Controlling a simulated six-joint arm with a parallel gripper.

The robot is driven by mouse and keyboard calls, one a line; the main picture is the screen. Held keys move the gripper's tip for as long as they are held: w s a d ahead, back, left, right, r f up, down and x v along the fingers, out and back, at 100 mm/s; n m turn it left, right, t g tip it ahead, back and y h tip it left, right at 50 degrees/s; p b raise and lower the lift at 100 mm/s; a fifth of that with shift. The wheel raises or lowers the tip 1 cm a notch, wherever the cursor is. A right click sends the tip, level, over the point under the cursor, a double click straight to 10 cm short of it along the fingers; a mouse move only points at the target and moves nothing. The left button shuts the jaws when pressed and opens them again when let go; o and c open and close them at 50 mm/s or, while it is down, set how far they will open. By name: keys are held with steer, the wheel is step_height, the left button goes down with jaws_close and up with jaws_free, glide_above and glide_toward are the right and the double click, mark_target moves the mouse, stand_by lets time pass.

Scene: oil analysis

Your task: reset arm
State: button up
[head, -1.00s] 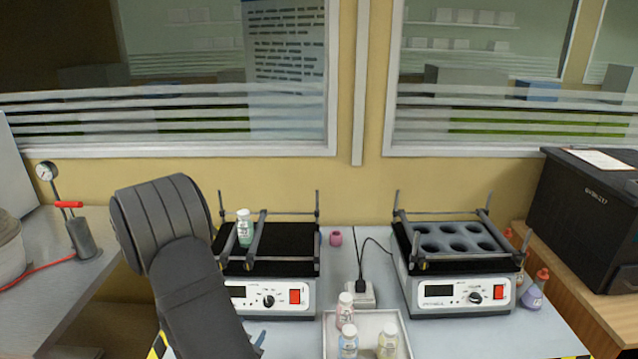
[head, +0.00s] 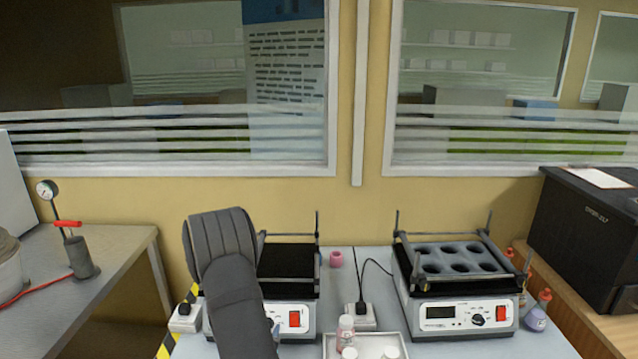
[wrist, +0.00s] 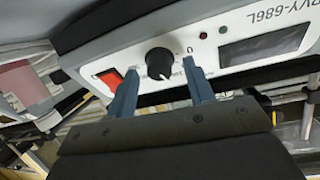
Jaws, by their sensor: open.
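My arm (head: 232,285) rises in front of the left shaker (head: 304,262) and hides its left part in the head view. My gripper (wrist: 161,88) shows in the wrist view with two blue fingers apart and nothing between them. Beyond the fingers is a shaker's front panel, with a black knob (wrist: 159,63) seen between them and a red switch (wrist: 108,79) near the left finger. I cannot tell whether a finger touches the panel. In the head view the gripper is almost fully hidden by my arm.
The right shaker (head: 440,317) holds a dark rack with several holes. A white tray (head: 404,341) with bottles (head: 346,330) sits between the shakers at the front, partly cut off. A pink cap-like object (head: 336,259) and a flask (head: 538,315) stand nearby. A black box (head: 590,235) is at right.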

steer(key=n+y, duration=0.1)
steer(key=n, duration=0.3)
steer(key=n+y, duration=0.1)
steer(key=n, duration=0.6)
steer(key=shift+d+n+y, duration=0.25)
steer(key=shift+n+y, duration=0.15)
steer(key=o, duration=1.1)
steer(key=shift+s, duration=0.1)
steer(key=s+d+r+m+h, duration=0.1)
steer(key=s+d+r+m, duration=0.35)
steer(key=s, duration=0.25)
steer(key=s+d+r+m, duration=0.3)
steer(key=s+m, duration=0.2)
steer(key=s, duration=0.3)
steer(key=shift+g, duration=0.4)
steer(key=x, duration=1)
steer(key=shift+w+d, duration=0.1)
steer(key=shift+d, duration=0.05)
